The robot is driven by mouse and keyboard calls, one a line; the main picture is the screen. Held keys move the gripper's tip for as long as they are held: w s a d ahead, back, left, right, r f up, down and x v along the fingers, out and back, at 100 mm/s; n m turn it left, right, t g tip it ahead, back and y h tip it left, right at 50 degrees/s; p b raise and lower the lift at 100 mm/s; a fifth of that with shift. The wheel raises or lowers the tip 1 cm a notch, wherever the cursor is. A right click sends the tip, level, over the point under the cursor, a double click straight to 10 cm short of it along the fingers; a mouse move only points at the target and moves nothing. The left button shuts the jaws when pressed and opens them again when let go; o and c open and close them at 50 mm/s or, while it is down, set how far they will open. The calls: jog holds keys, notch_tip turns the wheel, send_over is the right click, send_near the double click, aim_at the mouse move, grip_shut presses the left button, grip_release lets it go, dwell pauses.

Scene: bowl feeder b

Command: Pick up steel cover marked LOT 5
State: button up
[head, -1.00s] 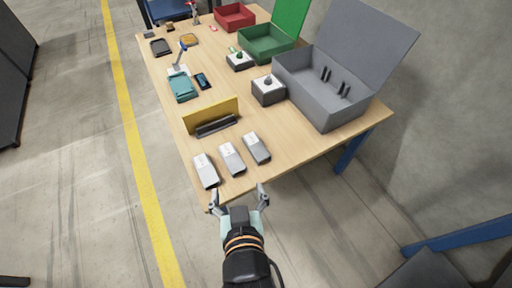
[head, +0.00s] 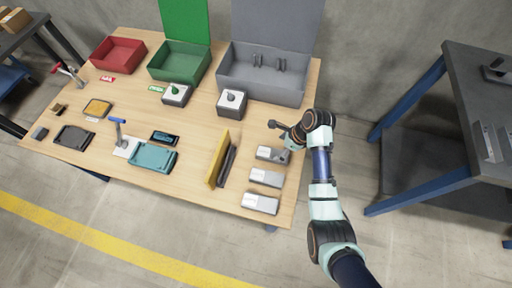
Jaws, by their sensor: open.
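Three grey steel covers with white labels lie in a row near the table's right edge in the head view: a far one (head: 271,154), a middle one (head: 265,177) and a near one (head: 260,204). The label print is too small to read, so I cannot tell which is LOT 5. My gripper (head: 279,137) is open at the far cover, with its fingers above and beside that cover's far right end. My wrist and gripper hide part of this end. I cannot tell whether a finger touches the cover.
A yellow upright plate (head: 217,160) with a dark strip stands left of the covers. A grey button box (head: 231,104) and a large grey open bin (head: 262,88) stand behind. A dark bench (head: 465,105) is at the right, across a gap from the wooden table (head: 190,192).

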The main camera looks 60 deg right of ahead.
aim_at(272, 154)
notch_tip(272, 154, down, 2)
jog(key=shift+w+f+b, duration=0.15)
jog(key=shift+f+b, duration=0.1)
jog(key=shift+b, duration=0.4)
jog(key=shift+w, duration=0.1)
jog(key=b+x, duration=0.4)
jog(key=shift+d+f, duration=0.15)
jog(key=shift+f, duration=0.25)
jog(key=shift+w+f, duration=0.25)
jog(key=shift+r, duration=0.15)
jog(key=c, duration=1.5)
